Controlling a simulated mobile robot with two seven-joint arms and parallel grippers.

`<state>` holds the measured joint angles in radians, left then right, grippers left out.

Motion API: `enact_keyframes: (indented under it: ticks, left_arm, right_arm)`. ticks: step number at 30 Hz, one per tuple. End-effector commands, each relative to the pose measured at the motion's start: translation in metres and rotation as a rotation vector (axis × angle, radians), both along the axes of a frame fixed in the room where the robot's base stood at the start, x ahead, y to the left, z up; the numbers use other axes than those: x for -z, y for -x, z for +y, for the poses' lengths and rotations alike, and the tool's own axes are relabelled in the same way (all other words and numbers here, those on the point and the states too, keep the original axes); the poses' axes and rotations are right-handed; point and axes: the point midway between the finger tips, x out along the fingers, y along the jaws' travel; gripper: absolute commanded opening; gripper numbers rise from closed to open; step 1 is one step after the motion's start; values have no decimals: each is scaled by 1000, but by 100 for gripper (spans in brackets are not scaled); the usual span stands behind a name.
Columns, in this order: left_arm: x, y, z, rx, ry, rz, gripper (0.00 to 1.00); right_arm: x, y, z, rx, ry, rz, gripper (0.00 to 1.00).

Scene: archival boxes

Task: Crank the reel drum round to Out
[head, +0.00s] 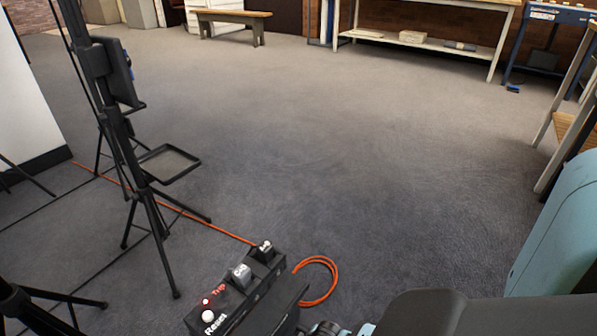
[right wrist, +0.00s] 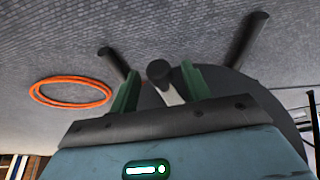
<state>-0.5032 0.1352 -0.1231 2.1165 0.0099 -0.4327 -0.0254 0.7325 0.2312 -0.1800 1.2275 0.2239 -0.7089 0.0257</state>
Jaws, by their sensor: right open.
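In the right wrist view, my right gripper (right wrist: 158,78) is open, with one green finger on each side of a dark round knob (right wrist: 159,71). The knob stands between the fingers on a short pale stem; whether either finger touches it I cannot tell. Behind the gripper is a large dark round disc (right wrist: 256,112), which looks like the reel drum, partly hidden by the gripper body. Dark pegs stick out at its left and upper right. No Out mark is readable. In the head view the drum is not clearly visible, and my left gripper is not in view.
A black control box (head: 235,290) with Reset and Trip labels and a lit red light stands at the bottom. A coiled orange cable (head: 331,276) lies beside it. A black tripod stand (head: 128,150) with a tray (head: 168,163) is at left. The middle carpet is clear.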

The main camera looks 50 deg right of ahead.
Motion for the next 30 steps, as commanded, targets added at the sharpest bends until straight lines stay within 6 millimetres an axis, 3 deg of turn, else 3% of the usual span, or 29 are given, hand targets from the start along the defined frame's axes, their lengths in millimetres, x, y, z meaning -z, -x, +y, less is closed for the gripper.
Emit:
enact_keyframes:
  ticks: [1, 12, 30]
  left_arm:
    - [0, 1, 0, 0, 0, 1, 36]
    - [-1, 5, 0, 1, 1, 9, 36]
    - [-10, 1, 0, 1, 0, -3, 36]
  right_arm:
    - [0, 0, 0, 0, 0, 0, 45]
    - [0, 0, 0, 0, 0, 0, 0]
    - [-6, 0, -5, 1, 122, -9, 0]
